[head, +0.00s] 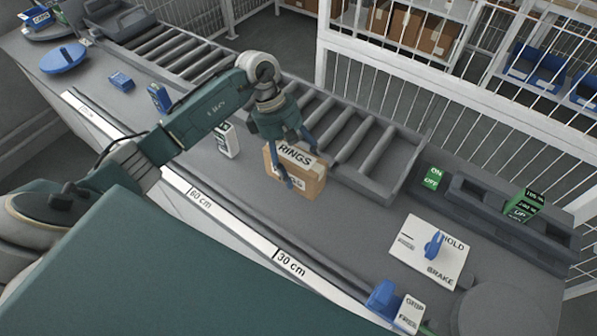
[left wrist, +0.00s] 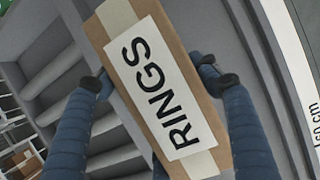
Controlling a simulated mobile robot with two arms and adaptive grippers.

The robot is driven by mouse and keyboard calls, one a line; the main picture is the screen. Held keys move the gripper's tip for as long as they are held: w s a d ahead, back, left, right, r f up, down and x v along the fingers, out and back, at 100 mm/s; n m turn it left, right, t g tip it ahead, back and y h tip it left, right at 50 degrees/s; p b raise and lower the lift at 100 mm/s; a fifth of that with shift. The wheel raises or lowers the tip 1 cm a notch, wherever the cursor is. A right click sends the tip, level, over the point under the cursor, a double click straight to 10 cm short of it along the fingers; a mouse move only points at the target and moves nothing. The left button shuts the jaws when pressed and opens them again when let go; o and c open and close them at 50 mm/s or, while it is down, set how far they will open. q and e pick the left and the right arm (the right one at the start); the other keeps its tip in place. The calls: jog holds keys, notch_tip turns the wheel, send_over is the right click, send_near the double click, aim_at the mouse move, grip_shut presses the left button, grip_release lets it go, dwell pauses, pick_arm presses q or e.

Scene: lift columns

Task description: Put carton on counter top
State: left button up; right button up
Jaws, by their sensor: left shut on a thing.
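A brown carton (head: 309,184) with a white label reading RINGS is in the middle of the head view, at the near edge of the roller conveyor. My left gripper (head: 297,160) reaches it from above, with its blue fingers on two opposite sides. In the left wrist view the carton (left wrist: 160,90) fills the middle, and the left gripper (left wrist: 160,82) is shut on it. Whether the carton's underside touches the surface cannot be told. The grey counter top (head: 232,190) runs along the near side of the conveyor. My right gripper is not in view.
The roller conveyor (head: 352,147) lies behind the carton. A white HOLD/BRAKE plate (head: 420,262) with a blue knob is at the right. Small boxes (head: 228,141) stand left of the carton. A scale strip (head: 230,218) marks the near edge. A white fence (head: 450,85) stands behind.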

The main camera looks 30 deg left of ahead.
pick_arm(q)
notch_tip(320, 180, down, 4)
jog(key=shift+d+r+p, duration=0.1)
jog(key=shift+p, duration=0.55)
jog(key=shift+f, duration=0.3)
jog(key=shift+f+b, duration=0.2)
jog(key=shift+b, duration=0.1)
jog(key=o, duration=1.5)
jog(key=shift+c, duration=0.2)
jog(key=shift+r, duration=0.1)
